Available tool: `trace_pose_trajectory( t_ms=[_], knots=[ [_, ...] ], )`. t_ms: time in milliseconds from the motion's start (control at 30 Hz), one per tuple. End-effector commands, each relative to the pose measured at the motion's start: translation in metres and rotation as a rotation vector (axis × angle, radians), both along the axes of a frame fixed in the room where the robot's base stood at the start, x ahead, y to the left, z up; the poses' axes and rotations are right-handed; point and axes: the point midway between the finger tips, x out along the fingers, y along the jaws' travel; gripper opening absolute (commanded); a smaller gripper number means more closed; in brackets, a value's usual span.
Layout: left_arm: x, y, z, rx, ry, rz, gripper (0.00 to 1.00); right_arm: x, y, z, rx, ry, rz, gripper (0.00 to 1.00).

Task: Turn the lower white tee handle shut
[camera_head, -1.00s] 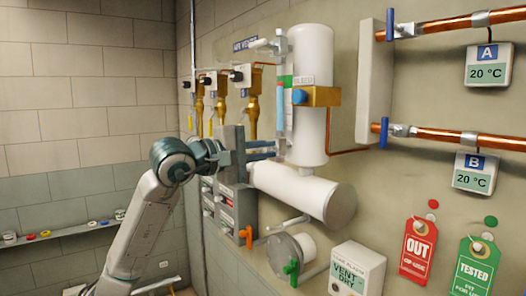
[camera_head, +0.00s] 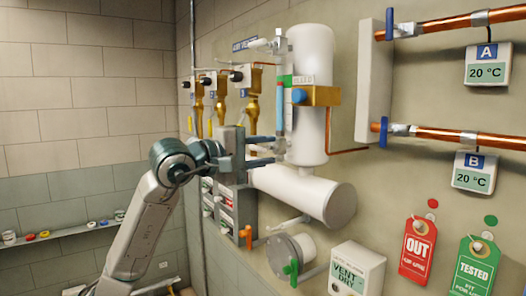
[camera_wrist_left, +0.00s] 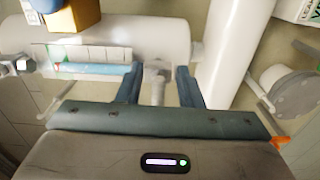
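The lower white tee handle (camera_wrist_left: 158,88) shows in the left wrist view as a small pale stem and bar between my two fingers, with a gap on each side. My left gripper (camera_wrist_left: 158,74) is open around it; I see no finger touching it. In the head view my left gripper (camera_head: 272,150) is at the lower end of the sight glass (camera_head: 281,105), and its fingers largely hide the handle. The similar upper white handle (camera_head: 260,44) is at the top of the glass. My right gripper is not in view.
The white vertical tank (camera_head: 312,120) and horizontal cylinder (camera_head: 310,192) stand close to the gripper. A brass block with a blue knob (camera_head: 299,96) is to the right. An orange handle (camera_head: 247,233) and green handle (camera_head: 291,270) are below. Brass valves (camera_head: 252,105) are behind.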

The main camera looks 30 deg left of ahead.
Motion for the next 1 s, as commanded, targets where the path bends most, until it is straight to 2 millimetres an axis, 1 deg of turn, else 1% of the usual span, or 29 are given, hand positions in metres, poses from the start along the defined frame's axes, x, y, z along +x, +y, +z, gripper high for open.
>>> trace_pose_trajectory(
  t_ms=[200,367,800,1000],
  knots=[
    [-0.001,0.001,0.000,0.000,-0.001,0.001,0.33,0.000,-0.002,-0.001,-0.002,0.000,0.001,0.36],
    [-0.011,0.006,-0.002,0.002,-0.002,0.003,0.33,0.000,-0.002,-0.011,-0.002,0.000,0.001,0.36],
    [-0.066,0.029,-0.005,0.004,-0.003,0.005,0.33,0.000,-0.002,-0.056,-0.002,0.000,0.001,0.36],
    [-0.087,0.037,-0.004,0.002,-0.001,0.003,0.33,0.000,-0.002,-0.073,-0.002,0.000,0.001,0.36]
  ],
)
